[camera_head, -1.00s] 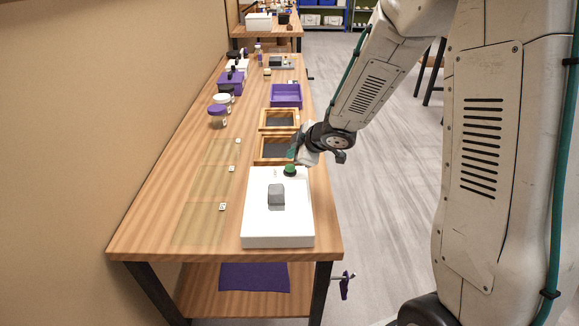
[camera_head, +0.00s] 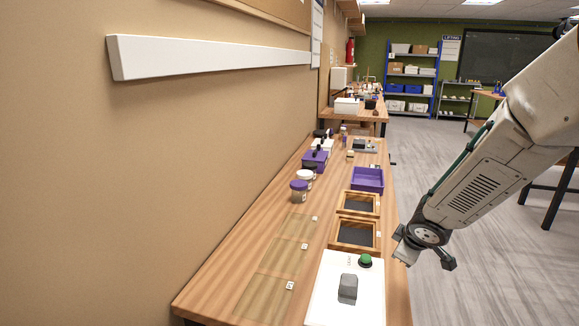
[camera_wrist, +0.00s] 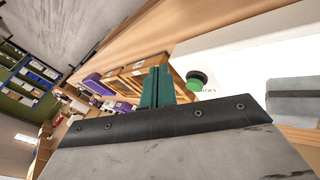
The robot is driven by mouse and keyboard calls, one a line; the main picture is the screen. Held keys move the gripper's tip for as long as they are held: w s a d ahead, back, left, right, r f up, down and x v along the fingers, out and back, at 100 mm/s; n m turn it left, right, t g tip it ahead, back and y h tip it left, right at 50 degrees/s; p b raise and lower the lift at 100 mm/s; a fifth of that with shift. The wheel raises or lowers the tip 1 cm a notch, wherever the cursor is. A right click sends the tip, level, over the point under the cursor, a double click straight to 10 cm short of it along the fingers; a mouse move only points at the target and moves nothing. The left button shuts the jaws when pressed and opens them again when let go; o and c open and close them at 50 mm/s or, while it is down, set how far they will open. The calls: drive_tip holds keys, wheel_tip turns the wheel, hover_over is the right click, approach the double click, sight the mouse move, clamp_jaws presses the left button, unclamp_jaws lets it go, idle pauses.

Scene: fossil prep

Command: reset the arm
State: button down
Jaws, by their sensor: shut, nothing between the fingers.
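My gripper (camera_wrist: 158,76) shows its green fingers together in the wrist view, shut and empty. In the head view its end (camera_head: 406,250) is by the right edge of the wooden table, right of the white box (camera_head: 328,304). The fingertips are not clear in that view. The white box has a green button (camera_head: 365,261) and a grey block (camera_head: 348,288) on top. In the wrist view the green button (camera_wrist: 196,80) and grey block (camera_wrist: 294,97) lie right of the fingers, apart from them.
Two wooden frames (camera_head: 335,233) with dark insides and a purple tray (camera_head: 382,182) stand beyond the box. Jars (camera_head: 299,194) and clear mats (camera_head: 265,292) are along the left of the table. A wall is at left; open floor (camera_head: 470,270) is at right.

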drive_tip(key=s+d+r+m+g+h, duration=0.1)
drive_tip(key=s+d+r+m+g, duration=0.2)
drive_tip(key=s, duration=0.5)
drive_tip(key=s+r+m+g+h, duration=0.2)
drive_tip(key=s+r+m, duration=0.25)
drive_tip(key=s, duration=0.45)
drive_tip(key=s+a+r+y, duration=0.1)
drive_tip(key=s+a+r, duration=0.1)
drive_tip(key=s, duration=0.3)
drive_tip(key=s+a+r+m+y, duration=0.1)
drive_tip(key=s+a+r, duration=0.2)
drive_tip(key=s, duration=0.3)
drive_tip(key=s+a+r+m+y, duration=0.1)
drive_tip(key=s+a+r+y, duration=0.1)
drive_tip(key=s+r, duration=0.2)
drive_tip(key=shift+s+a+g, duration=0.4)
drive_tip(key=shift+s, duration=0.25)
